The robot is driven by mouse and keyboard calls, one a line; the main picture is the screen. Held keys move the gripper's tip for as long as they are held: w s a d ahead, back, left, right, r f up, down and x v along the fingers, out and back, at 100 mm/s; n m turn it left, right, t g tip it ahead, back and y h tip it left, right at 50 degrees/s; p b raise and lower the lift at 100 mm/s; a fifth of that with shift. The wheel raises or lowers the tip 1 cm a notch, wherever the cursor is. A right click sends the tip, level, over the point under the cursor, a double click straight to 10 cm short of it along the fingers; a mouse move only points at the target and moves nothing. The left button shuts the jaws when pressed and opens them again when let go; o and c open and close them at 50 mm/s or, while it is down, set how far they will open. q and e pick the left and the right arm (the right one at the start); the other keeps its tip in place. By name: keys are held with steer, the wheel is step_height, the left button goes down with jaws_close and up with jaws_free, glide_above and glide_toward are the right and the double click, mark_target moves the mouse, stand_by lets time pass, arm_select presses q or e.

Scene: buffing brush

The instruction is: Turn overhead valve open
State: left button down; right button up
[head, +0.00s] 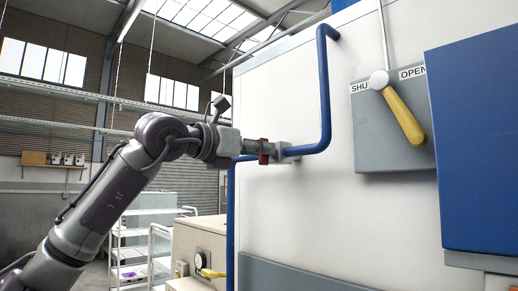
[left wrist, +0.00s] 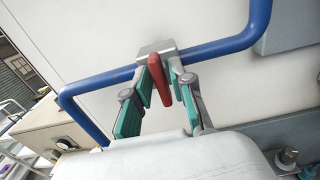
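A red valve handle (head: 264,152) sits on a grey valve body (head: 283,153) on the blue pipe (head: 325,90). It also shows in the left wrist view (left wrist: 159,80), tilted, with its tip toward my gripper. My left gripper (head: 256,150) is at the red handle. In the left wrist view, its green-padded fingers stand apart on either side of the handle, with gaps showing; contact is not clear. A yellow lever (head: 404,116) on a white hub points down and right on a grey panel (head: 380,158) labelled "SHUT" and "OPEN". My right gripper is not in view.
A blue box (head: 475,150) juts out at the right, beside the yellow lever. The white cabinet wall (head: 330,210) stands close behind the pipe. A beige cabinet (head: 200,245) with a gauge and white shelving (head: 135,250) stand lower left.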

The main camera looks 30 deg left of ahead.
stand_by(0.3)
arm_select(q)
steer(key=shift+a+f+n+b, duration=0.15)
steer(key=shift+n+b, duration=1.95)
steer(key=shift+n, duration=2.35)
steer(key=shift+a+f+n+b, duration=0.15)
steer(key=shift+n+b, duration=1.9)
steer(key=shift+n, duration=2.4)
steer(key=shift+r, duration=0.1)
steer(key=c, duration=1.2)
jaws_free()
steer(key=shift+s, duration=0.1)
